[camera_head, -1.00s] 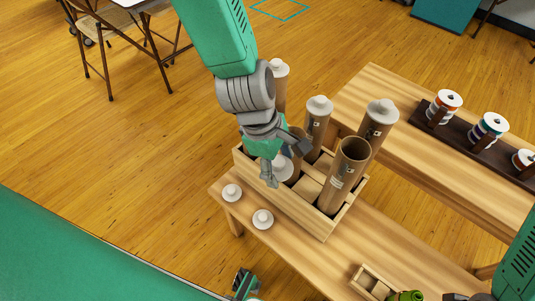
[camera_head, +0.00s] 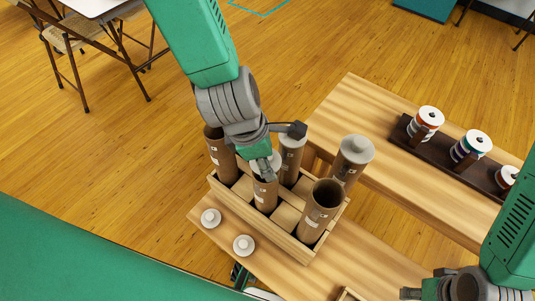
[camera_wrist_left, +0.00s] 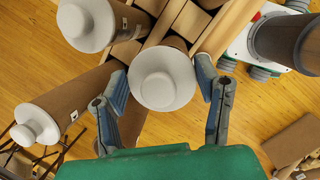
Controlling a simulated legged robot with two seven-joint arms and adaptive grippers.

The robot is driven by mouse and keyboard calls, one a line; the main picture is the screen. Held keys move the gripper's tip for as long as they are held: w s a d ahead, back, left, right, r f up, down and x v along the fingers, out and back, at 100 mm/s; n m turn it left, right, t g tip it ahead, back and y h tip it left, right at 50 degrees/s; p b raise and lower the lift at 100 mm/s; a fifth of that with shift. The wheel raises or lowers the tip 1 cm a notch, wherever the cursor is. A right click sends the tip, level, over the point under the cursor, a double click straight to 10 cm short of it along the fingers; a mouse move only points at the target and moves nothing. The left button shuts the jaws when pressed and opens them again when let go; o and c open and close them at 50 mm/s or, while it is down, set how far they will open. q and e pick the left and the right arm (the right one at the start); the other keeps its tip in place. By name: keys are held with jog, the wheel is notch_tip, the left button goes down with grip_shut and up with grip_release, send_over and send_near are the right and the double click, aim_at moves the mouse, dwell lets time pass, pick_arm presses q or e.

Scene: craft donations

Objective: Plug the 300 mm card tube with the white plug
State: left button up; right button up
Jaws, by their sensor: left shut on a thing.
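The white plug (camera_head: 268,165) is held between the fingers of my left gripper (camera_head: 266,163), at the mouth of a brown card tube (camera_head: 265,192) in the wooden crate. In the left wrist view the plug (camera_wrist_left: 163,78) is centred between both fingers and hides the tube's mouth. I cannot tell how deep it sits. The tube's label is too small to read. My right gripper (camera_head: 411,293) is low at the right, away from the crate; its finger opening is unclear.
The crate (camera_head: 285,240) also holds an open tube (camera_head: 320,207), a plugged tube (camera_head: 352,160) and others partly behind my left arm. Two loose white plugs, one left (camera_head: 210,218) and one right (camera_head: 244,245), lie on the bench. A rack (camera_head: 440,150) of spools stands at right.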

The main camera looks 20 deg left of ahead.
pick_arm(q)
jog(key=shift+b+x, duration=0.9)
jog(key=shift+x, duration=0.3)
jog(key=shift+s+a+f+b, duration=0.1)
jog(key=shift+s+f+b, duration=0.15)
jog(key=shift+f+b, duration=0.25)
pick_arm(e)
notch_tip(320, 180, down, 4)
jog(key=shift+d+r, duration=0.1)
jog(key=shift+r, duration=0.1)
pick_arm(q)
jog(key=shift+a, duration=0.1)
pick_arm(e)
jog(key=shift+r, duration=0.1)
pick_arm(q)
jog(key=shift+p, duration=0.55)
pick_arm(e)
jog(key=shift+r, duration=0.45)
pick_arm(q)
jog(key=shift+r, duration=0.15)
pick_arm(e)
jog(key=shift+r, duration=0.15)
pick_arm(q)
jog(key=shift+r+p, duration=0.65)
jog(key=shift+p, duration=0.25)
pick_arm(e)
jog(key=shift+r, duration=0.8)
jog(key=shift+r, duration=0.25)
